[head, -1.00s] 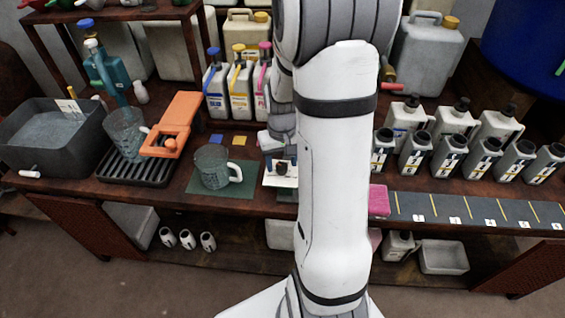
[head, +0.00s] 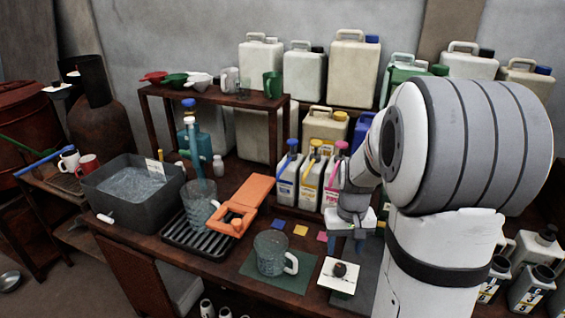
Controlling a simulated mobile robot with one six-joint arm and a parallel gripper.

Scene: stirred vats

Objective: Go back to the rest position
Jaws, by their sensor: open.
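My gripper (head: 346,245) is open and points down, with nothing seen between its fingers. It is above the bench, just right of the three small jugs with blue, yellow and pink caps (head: 314,180). A white card with a dark round knob (head: 339,271) lies on the bench below and slightly left of it, apart from the fingers. My white and grey arm fills the right side of the head view and hides part of the bench and the shelf behind.
A clear mug (head: 270,252) stands on a green mat. Left of it are an orange holder (head: 243,205), a clear jug (head: 200,205) on a black rack and a grey water basin (head: 128,190). Grey bottles (head: 532,285) stand at right. Large canisters (head: 352,68) line the back.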

